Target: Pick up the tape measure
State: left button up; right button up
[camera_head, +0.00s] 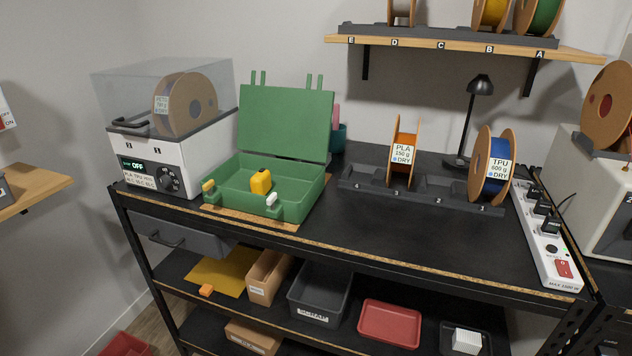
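A small yellow object with a dark mark, which looks like the tape measure (260,182), sits inside the open green case (316,192) on the black workbench. The case's lid (285,122) stands upright at its back. Neither of my grippers shows in the head view.
A white filament dryer (180,160) stands left of the case. A spool rack (430,190) with an orange and a blue spool, a black lamp (478,88) and a power strip (545,235) are to the right. The bench's front middle is clear. Bins stand on the shelf below.

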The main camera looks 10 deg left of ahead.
aim_at(261, 183)
jog(key=z, duration=1.15)
jog(key=i, duration=0.65)
jog(key=u, duration=2.85)
